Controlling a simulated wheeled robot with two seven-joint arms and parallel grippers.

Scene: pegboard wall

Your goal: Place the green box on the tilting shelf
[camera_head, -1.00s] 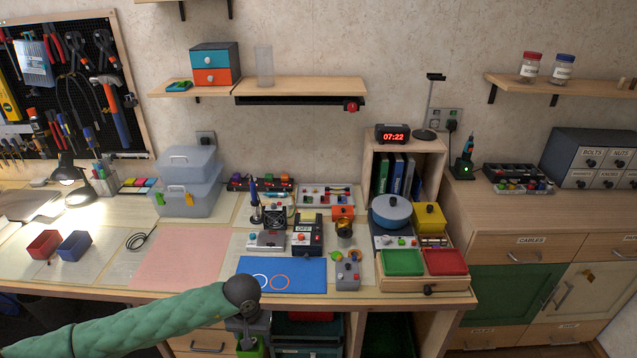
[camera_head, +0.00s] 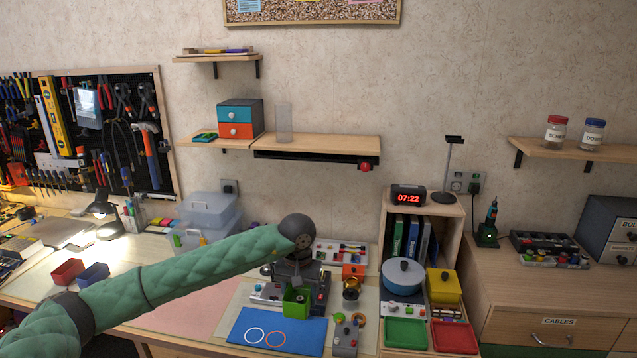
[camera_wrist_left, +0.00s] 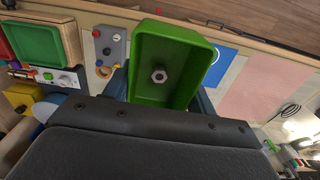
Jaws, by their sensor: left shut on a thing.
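The green box (camera_head: 295,304) is a small open-topped bin, held above the worktable. In the left wrist view the green box (camera_wrist_left: 178,48) shows from above, with a silver hex nut or bolt head inside. My left gripper (camera_head: 296,287) is shut on the box, and the box looks about upright. The tilting shelf seems to be the wooden wall shelf (camera_head: 330,142) with a black bar under it and a red knob (camera_head: 365,167) at its right end. It is above and beyond my gripper. My right gripper is not in view.
A clear cup (camera_head: 284,122) stands near the shelf's left end; its right part is bare. A drawer unit (camera_head: 240,120) stands just left. Below are a digital clock (camera_head: 408,195) on a wooden cabinet and several devices on the table. A higher shelf (camera_head: 216,59) hangs at upper left.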

